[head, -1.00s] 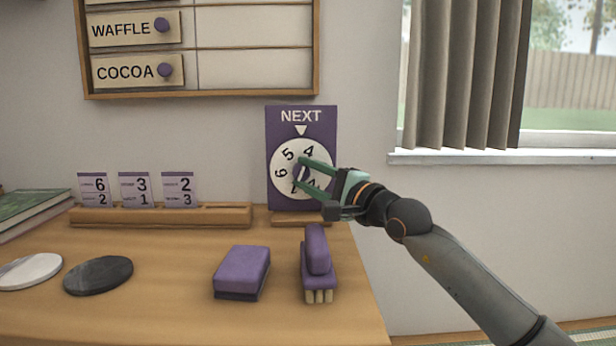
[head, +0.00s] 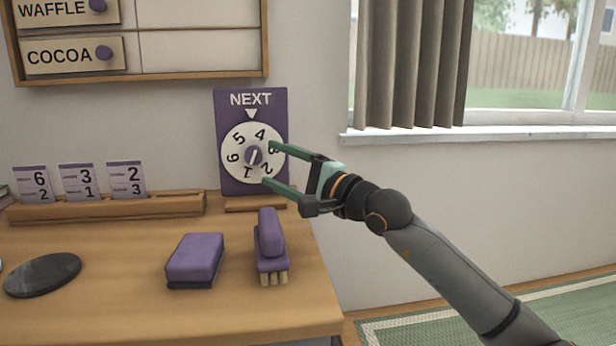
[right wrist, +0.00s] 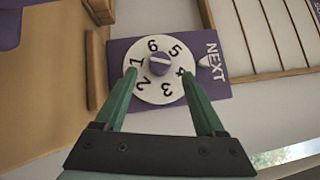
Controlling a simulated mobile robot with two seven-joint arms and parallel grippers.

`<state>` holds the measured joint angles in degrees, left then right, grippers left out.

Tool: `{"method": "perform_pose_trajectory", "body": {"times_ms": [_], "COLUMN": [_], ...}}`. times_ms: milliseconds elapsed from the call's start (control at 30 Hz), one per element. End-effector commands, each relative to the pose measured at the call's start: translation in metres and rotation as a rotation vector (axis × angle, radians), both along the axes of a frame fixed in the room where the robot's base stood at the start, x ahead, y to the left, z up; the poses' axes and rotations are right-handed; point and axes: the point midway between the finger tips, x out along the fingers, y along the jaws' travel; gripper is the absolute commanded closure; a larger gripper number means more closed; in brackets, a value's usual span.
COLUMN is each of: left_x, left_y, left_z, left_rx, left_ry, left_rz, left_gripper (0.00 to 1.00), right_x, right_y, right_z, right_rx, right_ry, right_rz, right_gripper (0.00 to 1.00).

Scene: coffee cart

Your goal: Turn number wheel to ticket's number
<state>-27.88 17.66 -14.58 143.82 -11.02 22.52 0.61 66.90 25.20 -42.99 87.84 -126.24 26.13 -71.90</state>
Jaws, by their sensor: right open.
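The white number wheel (head: 231,168) is on a purple board marked NEXT (head: 279,103). Its white pointer (head: 251,113) points between 5 and 4; the right wrist view shows the same. The wheel's purple knob (right wrist: 159,64) stands at its centre. My right gripper (head: 270,165) is open and empty, its fingertips over the wheel's right side, clear of the knob. In the right wrist view the gripper (right wrist: 158,71) has its fingers either side of the knob. Three tickets stand in a wooden rail, with large numbers 6 (head: 34,183), 3 (head: 80,181) and 2 (head: 127,180). My left gripper is out of view.
On the wooden counter (head: 120,290) lie a purple block (head: 194,260), a purple-handled brush (head: 270,246) and a dark round disc (head: 42,275). The rail (head: 110,207) runs along the wall. A menu board (head: 190,75) hangs above. A window sill (head: 480,134) is at right.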

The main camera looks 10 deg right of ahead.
Motion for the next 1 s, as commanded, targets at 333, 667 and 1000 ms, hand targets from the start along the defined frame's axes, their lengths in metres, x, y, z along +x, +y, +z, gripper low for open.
{"method": "perform_pose_trajectory", "body": {"times_ms": [333, 667, 1000], "left_x": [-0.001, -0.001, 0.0], "left_y": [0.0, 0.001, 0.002], "left_z": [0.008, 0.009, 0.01], "left_rx": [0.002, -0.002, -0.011], "left_ry": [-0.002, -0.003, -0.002], "left_rz": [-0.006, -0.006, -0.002], "left_gripper": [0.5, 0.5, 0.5], "right_x": [-0.044, -0.059, -0.059], "right_y": [-0.04, -0.051, -0.05], "right_z": [-0.008, -0.01, -0.01], "right_rx": [-0.001, 0.001, 0.009], "right_ry": [0.001, 0.0, 0.004], "right_rz": [-0.002, 0.001, 0.006], "right_gripper": [0.28, 0.28, 0.28]}}
